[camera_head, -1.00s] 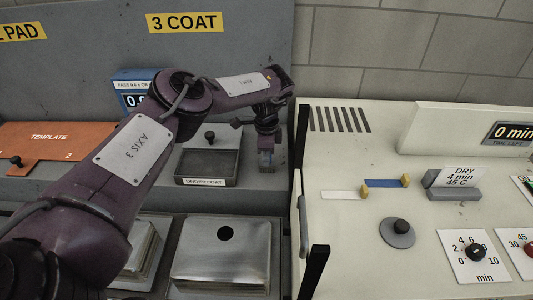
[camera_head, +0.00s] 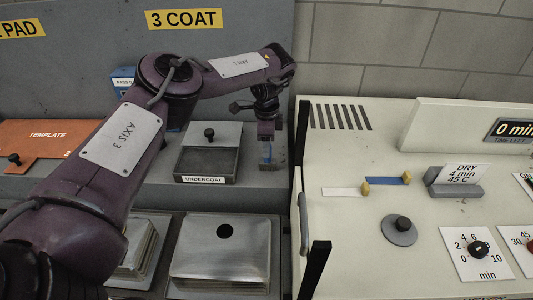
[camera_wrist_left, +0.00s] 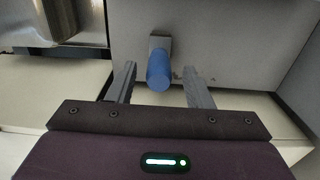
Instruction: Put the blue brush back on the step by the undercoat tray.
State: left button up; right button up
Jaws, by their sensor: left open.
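The blue brush (camera_head: 268,155) stands on the grey step just right of the undercoat tray (camera_head: 208,163), a dark shallow well with an UNDERCOAT label. My left gripper (camera_head: 267,137) is open just above the brush. In the left wrist view the blue brush handle (camera_wrist_left: 159,70) lies between the two spread fingers, with a gap on each side, and a grey metal part shows beyond it. The fingers of the left gripper (camera_wrist_left: 160,85) hold nothing. My right gripper is not in view.
A cream machine (camera_head: 350,250) with dials and sliders stands close on the right, with a black post (camera_head: 300,130) at its edge. An orange template board (camera_head: 45,140) lies left. A grey wall panel rises behind.

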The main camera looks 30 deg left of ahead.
pick_arm(q)
notch_tip(320, 180, up, 8)
jog(key=shift+r+b, duration=0.1)
jog(key=shift+b, duration=0.25)
jog(key=shift+s, duration=0.1)
dwell(0.3)
